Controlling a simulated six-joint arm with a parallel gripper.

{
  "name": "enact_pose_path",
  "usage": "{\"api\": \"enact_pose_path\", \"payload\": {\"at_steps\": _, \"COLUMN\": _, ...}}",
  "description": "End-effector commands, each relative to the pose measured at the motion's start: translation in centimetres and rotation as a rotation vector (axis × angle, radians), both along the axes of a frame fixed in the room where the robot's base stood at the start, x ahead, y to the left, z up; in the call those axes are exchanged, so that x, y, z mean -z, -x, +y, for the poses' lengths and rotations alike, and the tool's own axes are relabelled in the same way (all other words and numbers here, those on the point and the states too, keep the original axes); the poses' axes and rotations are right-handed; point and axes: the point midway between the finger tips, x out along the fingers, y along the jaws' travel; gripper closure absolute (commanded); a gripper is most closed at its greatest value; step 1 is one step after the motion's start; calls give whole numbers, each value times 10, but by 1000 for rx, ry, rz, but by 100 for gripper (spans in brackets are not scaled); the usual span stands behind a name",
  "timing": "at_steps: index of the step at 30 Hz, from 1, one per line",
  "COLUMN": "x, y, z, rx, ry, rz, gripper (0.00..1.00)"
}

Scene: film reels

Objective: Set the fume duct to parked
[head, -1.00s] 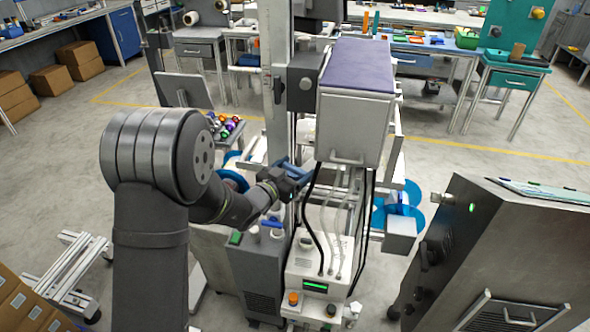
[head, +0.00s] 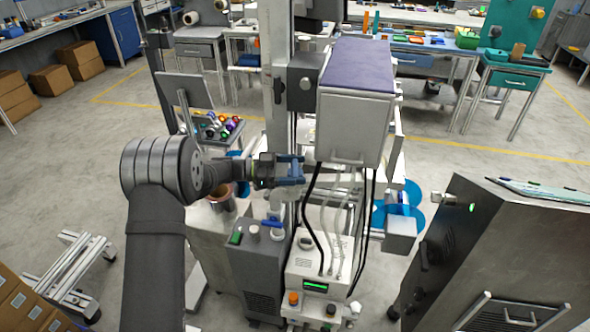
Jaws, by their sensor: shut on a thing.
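My gripper (head: 297,170), with blue fingers, is in front of the grey upright column of the machine, left of and below the white box with a purple top (head: 355,95). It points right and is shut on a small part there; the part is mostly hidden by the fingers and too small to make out. I cannot pick out the fume duct for sure, nor tell its position. Clear hoses and black cables (head: 312,220) run down below the white box.
A white unit with a green display (head: 316,286) and a dark grey unit (head: 255,262) stand below my gripper. Blue reels (head: 410,192) are at the right of the machine. A large grey cabinet (head: 500,250) stands at the right.

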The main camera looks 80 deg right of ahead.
Motion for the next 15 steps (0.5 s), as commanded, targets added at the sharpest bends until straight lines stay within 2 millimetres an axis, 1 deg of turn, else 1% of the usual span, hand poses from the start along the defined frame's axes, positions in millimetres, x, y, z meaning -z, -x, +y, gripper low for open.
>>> {"api": "enact_pose_path", "payload": {"at_steps": 6, "x": 1, "y": 0, "z": 0, "rx": 139, "ry": 1, "rz": 1, "gripper": 65}}
{"api": "enact_pose_path", "payload": {"at_steps": 15, "x": 0, "y": 0, "z": 0, "rx": 238, "ry": 0, "rz": 2, "gripper": 65}}
